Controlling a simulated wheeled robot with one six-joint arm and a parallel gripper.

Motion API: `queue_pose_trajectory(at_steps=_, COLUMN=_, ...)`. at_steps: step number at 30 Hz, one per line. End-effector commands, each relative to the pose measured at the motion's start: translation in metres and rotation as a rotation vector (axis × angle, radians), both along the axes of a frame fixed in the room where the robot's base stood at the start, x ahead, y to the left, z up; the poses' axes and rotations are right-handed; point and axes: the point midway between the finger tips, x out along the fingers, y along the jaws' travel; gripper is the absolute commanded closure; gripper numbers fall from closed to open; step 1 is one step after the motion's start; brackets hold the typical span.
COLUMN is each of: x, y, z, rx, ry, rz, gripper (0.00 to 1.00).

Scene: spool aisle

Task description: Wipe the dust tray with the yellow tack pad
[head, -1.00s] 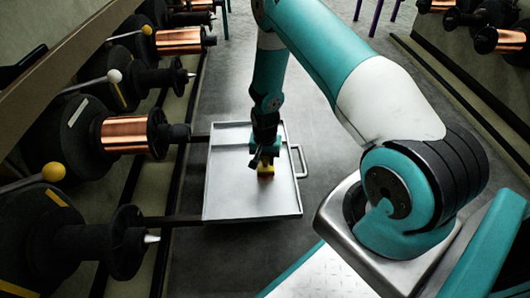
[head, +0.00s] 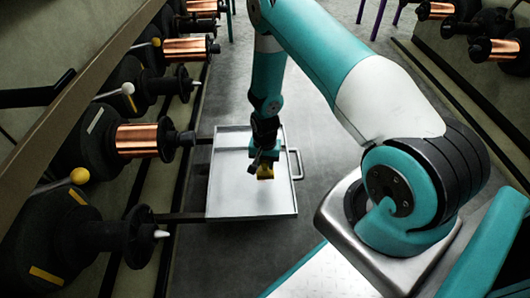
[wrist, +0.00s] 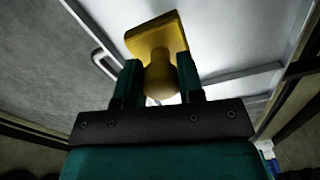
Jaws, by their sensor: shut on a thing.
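The dust tray (head: 230,190) is a shallow light-grey metal tray with a low rim and a handle on its right side, in the middle of the head view. My gripper (head: 263,163) is over the right-hand part of the tray, pointing down. It is shut on the yellow tack pad (head: 265,173). In the wrist view, my gripper (wrist: 160,82) has its two teal fingers on either side of the round knob of the pad (wrist: 155,38). The pad's wiping face is hidden, and I cannot tell whether it touches the tray. No dust is clearly visible on the tray.
Racks of copper spools (head: 143,140) on dark spindles line the left side, some close to the tray. More spools (head: 495,48) stand at the upper right. Dark bars run from the left rack to the tray. The grey floor (head: 318,110) right of the tray is clear.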

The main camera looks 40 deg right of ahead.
Motion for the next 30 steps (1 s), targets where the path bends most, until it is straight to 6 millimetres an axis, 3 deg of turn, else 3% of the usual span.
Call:
queue_pose_trajectory(at_steps=6, x=0.0, y=0.0, z=0.022, rx=0.0, ry=0.0, rz=0.0, gripper=0.84)
queue_pose_trajectory(at_steps=20, x=0.002, y=0.001, z=0.03, rx=0.0, ry=-0.001, rz=0.017, gripper=0.84)
queue_pose_trajectory(at_steps=23, x=0.008, y=0.007, z=0.057, rx=-0.002, ry=-0.007, rz=0.094, gripper=0.84)
queue_pose_trajectory(at_steps=30, x=0.012, y=0.039, z=0.179, rx=-0.003, ry=-0.01, rz=0.488, gripper=0.84)
